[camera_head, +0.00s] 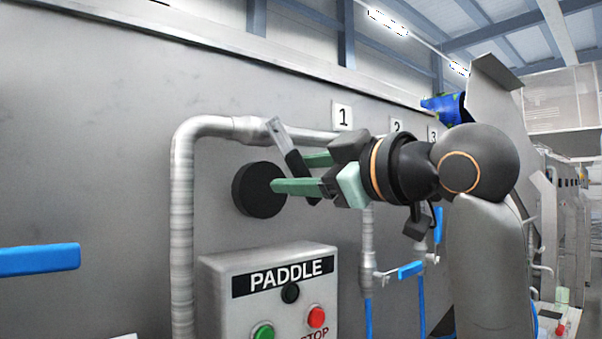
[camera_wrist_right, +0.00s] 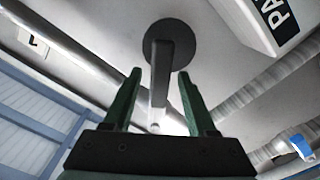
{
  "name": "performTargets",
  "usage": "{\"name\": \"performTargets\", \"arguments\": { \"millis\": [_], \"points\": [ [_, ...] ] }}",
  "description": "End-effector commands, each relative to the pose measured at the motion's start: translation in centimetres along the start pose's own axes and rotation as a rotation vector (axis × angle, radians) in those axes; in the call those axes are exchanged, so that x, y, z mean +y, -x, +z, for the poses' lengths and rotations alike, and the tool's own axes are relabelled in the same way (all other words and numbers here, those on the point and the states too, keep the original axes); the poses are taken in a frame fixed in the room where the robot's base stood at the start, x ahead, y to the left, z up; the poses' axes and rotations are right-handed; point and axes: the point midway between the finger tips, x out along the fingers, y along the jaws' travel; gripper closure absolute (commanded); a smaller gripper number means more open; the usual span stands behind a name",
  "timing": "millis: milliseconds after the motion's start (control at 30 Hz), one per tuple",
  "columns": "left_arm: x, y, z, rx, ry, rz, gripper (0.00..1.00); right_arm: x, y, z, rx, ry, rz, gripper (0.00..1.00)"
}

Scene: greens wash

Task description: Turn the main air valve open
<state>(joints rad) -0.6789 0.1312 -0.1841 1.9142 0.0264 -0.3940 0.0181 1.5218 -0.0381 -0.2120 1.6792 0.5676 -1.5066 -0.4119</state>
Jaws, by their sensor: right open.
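The valve has a black round base (camera_head: 258,190) on the grey wall panel and a lever (camera_head: 283,140), pale at one end and dark along the rest. The lever slants down to the right in the head view. My right gripper (camera_head: 300,172) is open, with one green finger above and one below in the head view. In the right wrist view the lever (camera_wrist_right: 159,88) stands between the two fingers of the gripper (camera_wrist_right: 158,95), with a gap on each side. The round base (camera_wrist_right: 170,42) lies beyond the fingertips. My left gripper is not in view.
A grey pipe (camera_head: 182,230) bends around the valve's left and top. Below is a control box (camera_head: 225,290) labelled PADDLE, with green, red and black buttons. A blue handle (camera_head: 40,259) is at the left edge; another blue handle (camera_head: 410,270) is below my right arm.

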Motion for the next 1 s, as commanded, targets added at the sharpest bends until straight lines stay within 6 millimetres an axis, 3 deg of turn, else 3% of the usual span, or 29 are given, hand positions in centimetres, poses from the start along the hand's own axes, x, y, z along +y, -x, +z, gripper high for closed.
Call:
{"name": "performTargets", "arguments": {
  "millis": [600, 1000],
  "points": [
    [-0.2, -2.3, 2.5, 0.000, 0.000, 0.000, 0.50, 0.0, 11.1, 0.1, 0.002, 0.001, 0.004, 0.43],
    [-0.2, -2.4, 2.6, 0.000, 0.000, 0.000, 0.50, 0.0, 12.3, 0.0, 0.001, 0.001, 0.002, 0.43]
  ]
}}
